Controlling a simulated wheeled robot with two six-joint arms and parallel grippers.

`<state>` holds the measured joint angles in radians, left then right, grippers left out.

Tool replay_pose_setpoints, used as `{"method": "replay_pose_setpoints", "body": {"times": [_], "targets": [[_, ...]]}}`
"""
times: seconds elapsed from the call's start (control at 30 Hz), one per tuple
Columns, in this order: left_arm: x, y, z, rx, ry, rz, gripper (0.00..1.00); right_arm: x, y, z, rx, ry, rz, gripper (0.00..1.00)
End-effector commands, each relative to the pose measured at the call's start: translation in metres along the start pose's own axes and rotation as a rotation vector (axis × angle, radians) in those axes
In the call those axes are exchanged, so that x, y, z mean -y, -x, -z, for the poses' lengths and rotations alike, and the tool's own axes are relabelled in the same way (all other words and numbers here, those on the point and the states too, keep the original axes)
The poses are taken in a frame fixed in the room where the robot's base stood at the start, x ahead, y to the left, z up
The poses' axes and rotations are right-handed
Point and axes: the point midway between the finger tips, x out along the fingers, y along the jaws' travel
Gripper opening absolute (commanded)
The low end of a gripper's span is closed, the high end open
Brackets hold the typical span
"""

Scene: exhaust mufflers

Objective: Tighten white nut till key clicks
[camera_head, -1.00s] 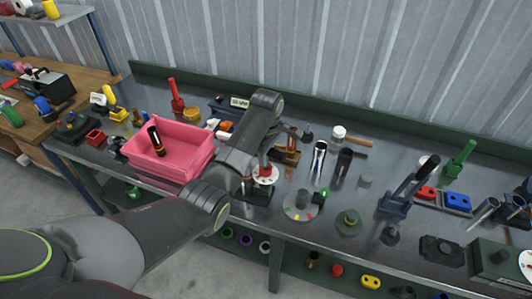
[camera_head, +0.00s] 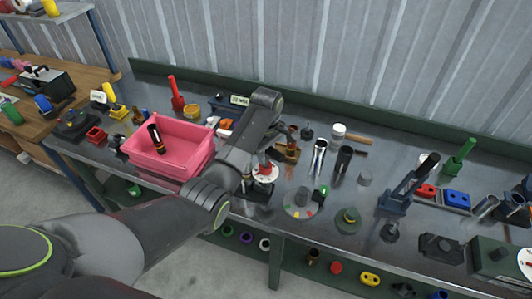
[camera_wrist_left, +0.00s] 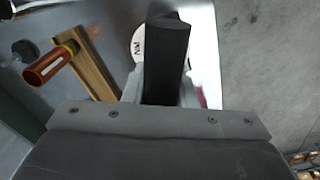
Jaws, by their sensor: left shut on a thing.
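My left gripper (camera_head: 262,160) is over a white dial-like disc (camera_head: 266,176) on a dark base, near the middle front of the bench. In the left wrist view the gripper (camera_wrist_left: 165,88) is shut on a dark bar-shaped handle (camera_wrist_left: 168,50). The white disc (camera_wrist_left: 138,45), with dark lettering, shows partly behind that handle. A red part sits just above the disc in the head view. I cannot make out a white nut for certain; the gripper and handle hide the middle of the disc. My right gripper is not in view.
A pink bin (camera_head: 168,148) stands left of my gripper. A round grey plate with coloured marks (camera_head: 300,204) lies to the right. Upright metal and dark tubes (camera_head: 319,158) stand behind it. A wooden-based stand with a red-orange cylinder (camera_wrist_left: 48,66) is close by.

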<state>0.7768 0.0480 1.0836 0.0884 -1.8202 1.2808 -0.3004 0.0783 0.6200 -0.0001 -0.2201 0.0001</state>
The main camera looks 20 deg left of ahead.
Motion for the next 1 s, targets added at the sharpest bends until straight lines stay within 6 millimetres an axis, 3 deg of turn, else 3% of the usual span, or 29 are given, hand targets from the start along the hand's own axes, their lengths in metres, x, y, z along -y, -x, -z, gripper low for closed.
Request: {"method": "replay_pose_setpoints", "body": {"times": [0.4, 0.73, 1.0], "targets": [[-0.0002, 0.0010, 0.0004, 0.000, -0.192, -0.006, 0.00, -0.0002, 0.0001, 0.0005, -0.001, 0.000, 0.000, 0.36], [-0.0001, 0.0010, 0.0004, 0.000, -0.218, -0.006, 0.00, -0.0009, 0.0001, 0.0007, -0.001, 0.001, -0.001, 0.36], [0.0000, 0.0010, 0.0004, 0.001, -0.392, -0.010, 0.00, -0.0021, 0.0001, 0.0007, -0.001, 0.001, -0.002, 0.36]]}}
